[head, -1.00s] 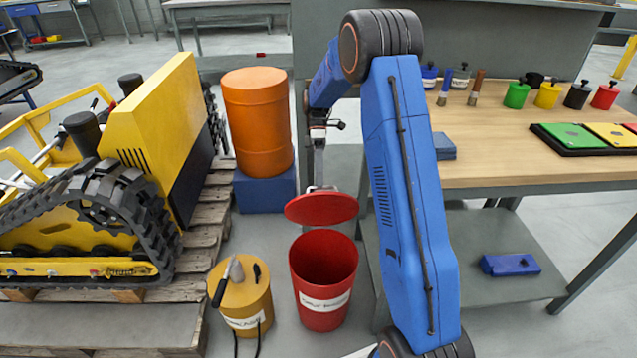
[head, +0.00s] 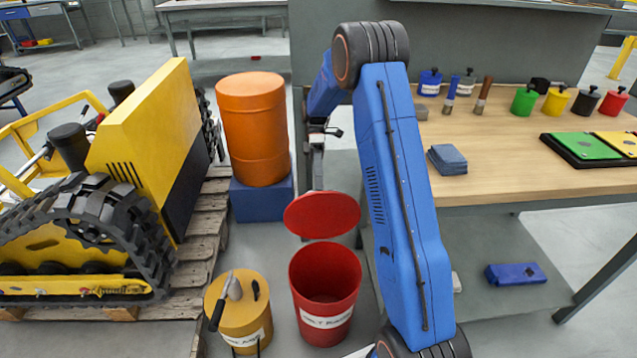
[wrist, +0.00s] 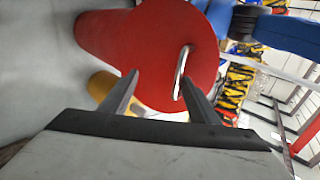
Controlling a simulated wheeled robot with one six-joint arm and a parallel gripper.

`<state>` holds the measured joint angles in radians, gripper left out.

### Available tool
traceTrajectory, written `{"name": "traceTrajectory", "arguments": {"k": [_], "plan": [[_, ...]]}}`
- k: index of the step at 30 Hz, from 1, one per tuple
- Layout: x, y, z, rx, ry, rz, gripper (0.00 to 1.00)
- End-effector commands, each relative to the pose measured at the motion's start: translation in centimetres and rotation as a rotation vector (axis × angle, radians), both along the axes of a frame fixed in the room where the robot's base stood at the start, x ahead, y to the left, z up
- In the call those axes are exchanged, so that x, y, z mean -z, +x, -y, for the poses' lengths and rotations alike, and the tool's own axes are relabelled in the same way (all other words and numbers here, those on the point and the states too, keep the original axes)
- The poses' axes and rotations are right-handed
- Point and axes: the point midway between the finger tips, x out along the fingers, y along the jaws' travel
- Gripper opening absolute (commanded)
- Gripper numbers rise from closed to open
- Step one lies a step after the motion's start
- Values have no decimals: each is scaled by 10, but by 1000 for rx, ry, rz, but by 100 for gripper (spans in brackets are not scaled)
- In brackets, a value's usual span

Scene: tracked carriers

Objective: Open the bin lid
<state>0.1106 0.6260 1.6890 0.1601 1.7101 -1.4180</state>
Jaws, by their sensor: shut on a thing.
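The red bin (head: 326,300) stands on the floor, its mouth open and its inside visible. Its round red lid (head: 322,215) is raised and tilted up at the far side of the mouth. In the wrist view the lid (wrist: 150,50) faces me with a metal loop handle (wrist: 182,72), and part of the bin (wrist: 98,35) shows beside it. My gripper (wrist: 158,80) is shut on the handle, which lies by the right finger. In the head view my gripper (head: 318,186) is behind the lid and its fingertips are mostly hidden.
A yellow canister (head: 240,318) with a tool on top stands left of the bin. An orange drum (head: 254,130) on a blue block (head: 262,200) is behind it. A yellow tracked machine (head: 140,150) is at left, a workbench (head: 500,170) at right.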

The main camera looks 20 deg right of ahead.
Motion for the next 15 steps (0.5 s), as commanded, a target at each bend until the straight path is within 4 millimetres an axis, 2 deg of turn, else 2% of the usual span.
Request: {"name": "traceTrajectory", "arguments": {"k": [1,6,7,10,11,15], "plan": [[10,-1,2,-1,-5,-1,15],[10,-1,2,-2,-6,-1,15],[10,-1,2,-2,-6,-1,53],[10,0,2,-1,-6,1,36],[9,0,2,0,-5,2,28],[7,0,1,0,-4,4,28]]}}
